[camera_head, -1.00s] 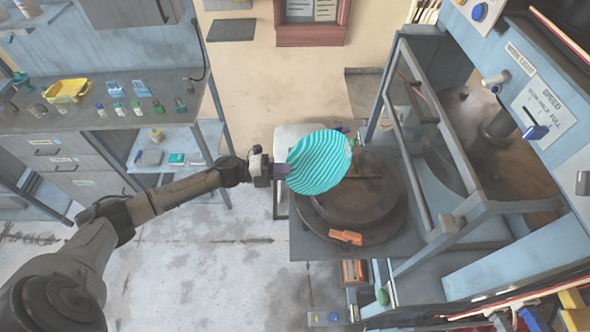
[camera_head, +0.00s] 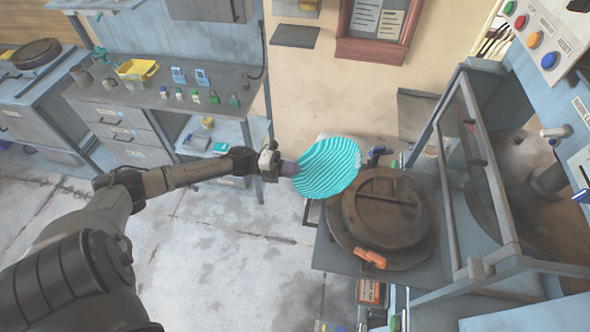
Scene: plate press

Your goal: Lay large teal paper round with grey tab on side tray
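The large teal paper round (camera_head: 328,168) is a wavy-striped disc in the middle of the head view. My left gripper (camera_head: 290,168) is shut on its left edge and holds it up in the air, tilted. My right gripper is not in view.
A round brown press plate (camera_head: 388,212) with an orange clamp (camera_head: 370,258) stands just right of the round. The press frame (camera_head: 476,165) rises beyond it. A workbench (camera_head: 150,110) with bottles and a yellow tray (camera_head: 137,69) is at the left. The floor in front is clear.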

